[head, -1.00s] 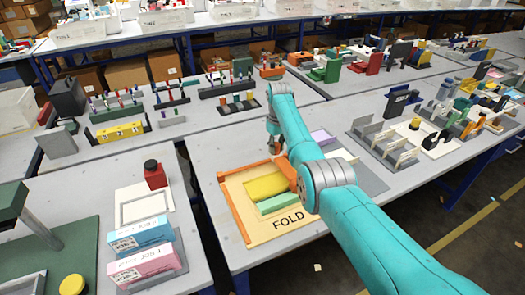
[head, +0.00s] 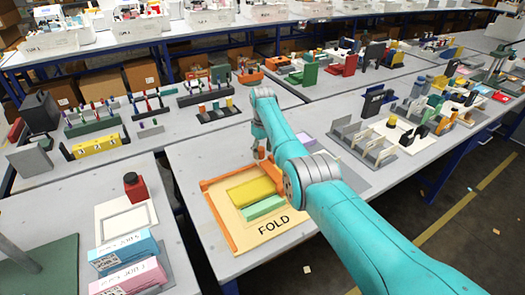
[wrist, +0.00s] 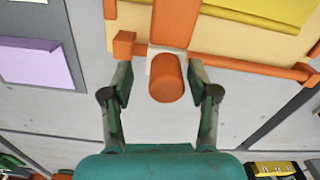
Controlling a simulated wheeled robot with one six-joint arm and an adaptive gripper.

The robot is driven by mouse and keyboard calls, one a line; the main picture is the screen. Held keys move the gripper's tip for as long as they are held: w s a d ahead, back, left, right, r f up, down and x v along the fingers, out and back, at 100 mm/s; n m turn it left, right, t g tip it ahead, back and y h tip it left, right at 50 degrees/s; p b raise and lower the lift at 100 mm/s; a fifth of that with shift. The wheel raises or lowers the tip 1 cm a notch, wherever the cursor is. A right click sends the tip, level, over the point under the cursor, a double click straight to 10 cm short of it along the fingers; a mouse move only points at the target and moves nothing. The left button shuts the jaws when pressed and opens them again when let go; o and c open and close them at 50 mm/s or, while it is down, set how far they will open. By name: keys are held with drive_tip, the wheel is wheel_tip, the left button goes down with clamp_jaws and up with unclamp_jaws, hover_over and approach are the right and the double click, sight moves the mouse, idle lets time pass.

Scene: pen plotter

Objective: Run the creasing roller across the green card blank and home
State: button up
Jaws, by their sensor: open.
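The green card blank (head: 264,207) lies on the cream FOLD board (head: 235,228) in the head view, in front of a yellow piece (head: 250,190). In the wrist view, an orange upright handle (wrist: 167,80) with a pale base stands at the board's far edge, joined to an orange bar (wrist: 176,22). It appears to be the creasing roller's handle. My gripper (wrist: 163,82) is open, one finger on each side of the handle, with gaps visible. In the head view my gripper (head: 262,148) is at the far edge of the board; my arm hides the board's right side.
A purple block (head: 305,138) lies beyond my arm. A grey rack with pale cards (head: 360,140) stands to the right. Bare tabletop lies behind the board.

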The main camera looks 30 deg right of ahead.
wheel_tip(320, 180, up, 12)
idle(0.6)
